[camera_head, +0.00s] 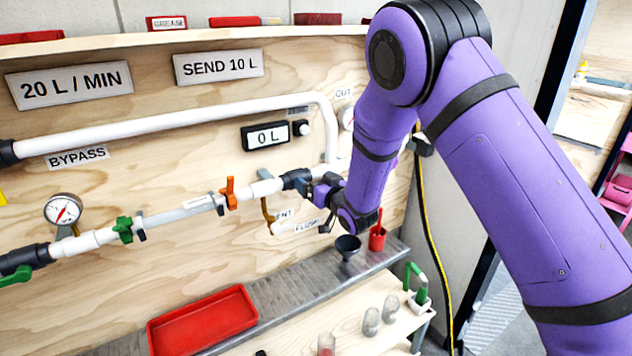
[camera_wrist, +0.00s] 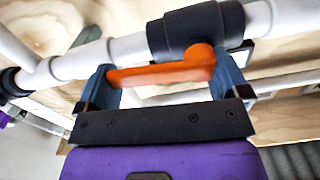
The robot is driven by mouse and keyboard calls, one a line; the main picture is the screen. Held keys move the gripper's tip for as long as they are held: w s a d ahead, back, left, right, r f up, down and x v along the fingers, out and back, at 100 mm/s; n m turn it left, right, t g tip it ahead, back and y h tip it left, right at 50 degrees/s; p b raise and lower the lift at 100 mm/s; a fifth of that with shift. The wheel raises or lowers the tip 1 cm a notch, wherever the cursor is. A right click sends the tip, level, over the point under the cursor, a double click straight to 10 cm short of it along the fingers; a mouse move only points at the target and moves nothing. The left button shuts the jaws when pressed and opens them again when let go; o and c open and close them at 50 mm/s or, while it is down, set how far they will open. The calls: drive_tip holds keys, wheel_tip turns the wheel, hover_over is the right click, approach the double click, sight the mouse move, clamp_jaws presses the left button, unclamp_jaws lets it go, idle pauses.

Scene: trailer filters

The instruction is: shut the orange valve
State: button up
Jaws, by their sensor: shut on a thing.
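The orange valve's lever (camera_wrist: 160,74) shows in the wrist view between my gripper's two blue-grey fingers (camera_wrist: 165,82), which are shut on it. The lever spans from finger to finger, roughly along the white pipe in the picture. It joins a dark valve body (camera_wrist: 195,28) on that pipe. In the head view the dark valve body (camera_head: 297,179) sits on the lower white pipe, with my gripper (camera_head: 322,188) just right of it. The lever is hidden there behind my gripper.
Left along the pipe are an orange clip (camera_head: 229,193), a green clip (camera_head: 123,229) and a gauge (camera_head: 63,209). A display (camera_head: 266,137) reads 0 L. A red tray (camera_head: 202,322) lies lower left.

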drive_tip(key=m, duration=0.1)
drive_tip(key=f+m, duration=0.1)
drive_tip(key=m, duration=0.2)
drive_tip(key=shift+f, duration=0.25)
drive_tip(key=m, duration=0.2)
drive_tip(key=f+m, duration=0.1)
drive_tip(key=shift+s+a+m, duration=0.15)
drive_tip(key=shift+m, duration=0.25)
drive_tip(key=shift+s+a+f+m, duration=0.2)
drive_tip(key=shift+a+f+m, duration=0.15)
drive_tip(key=shift+m, duration=1.1)
drive_tip(key=shift+s+a+f+m, duration=0.25)
drive_tip(key=shift+a+m, duration=0.05)
drive_tip(key=shift+m, duration=1.2)
drive_tip(key=shift+s+a+f+m, duration=0.2)
drive_tip(key=shift+a+f+m, duration=0.15)
drive_tip(key=shift+m, duration=1.1)
drive_tip(key=o, duration=0.9)
drive_tip(key=v, duration=1.1)
